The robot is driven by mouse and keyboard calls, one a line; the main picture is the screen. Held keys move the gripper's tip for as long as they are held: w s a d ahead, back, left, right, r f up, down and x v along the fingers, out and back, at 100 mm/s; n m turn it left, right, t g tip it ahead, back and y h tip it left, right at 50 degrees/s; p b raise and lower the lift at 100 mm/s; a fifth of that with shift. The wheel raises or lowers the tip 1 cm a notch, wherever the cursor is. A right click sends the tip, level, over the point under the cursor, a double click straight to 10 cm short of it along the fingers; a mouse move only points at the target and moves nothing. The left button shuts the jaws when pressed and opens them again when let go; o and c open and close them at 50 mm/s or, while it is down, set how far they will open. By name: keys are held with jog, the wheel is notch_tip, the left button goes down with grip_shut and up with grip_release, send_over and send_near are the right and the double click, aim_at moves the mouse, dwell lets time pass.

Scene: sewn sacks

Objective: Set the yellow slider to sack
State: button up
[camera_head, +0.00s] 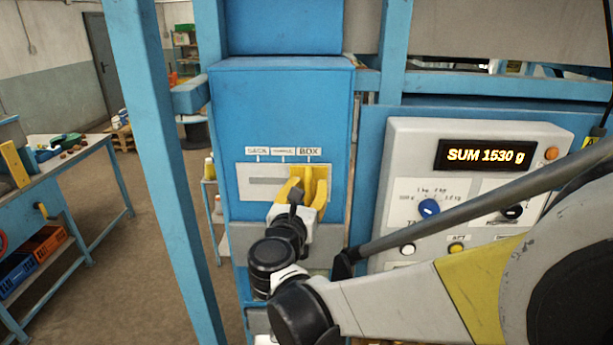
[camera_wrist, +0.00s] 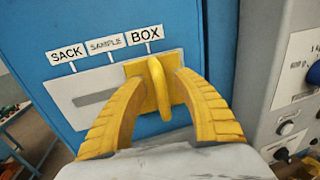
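The yellow slider (camera_wrist: 158,88), a square plate with an upright loop-like handle, sits at the right end of its slot, under the BOX label (camera_wrist: 145,36). The SACK label (camera_wrist: 67,55) is at the left end, with the SAMPLE label (camera_wrist: 105,45) between them. My gripper (camera_wrist: 158,78) has yellow ribbed fingers, one on each side of the handle, spread with narrow gaps showing beside it. In the head view my gripper (camera_head: 306,176) is in front of the slider and partly hides it.
The slot (camera_wrist: 95,97) in the pale plate is bare left of the slider. Right of the blue housing (camera_head: 280,105) stands a grey control panel (camera_head: 410,140) with knobs, buttons and a display (camera_head: 485,156) reading SUM 1530 g. A blue post (camera_head: 165,170) stands at the left.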

grip_shut()
jog(key=a+b, duration=0.2)
jog(key=a, duration=1)
jog(key=shift+w+a, duration=0.1)
jog(key=shift+w, duration=0.1)
jog(key=shift+c, duration=1)
grip_release()
jog(key=shift+a, duration=0.1)
jog(key=shift+o, duration=1)
jog(key=shift+a, duration=0.2)
jog(key=shift+d, duration=0.1)
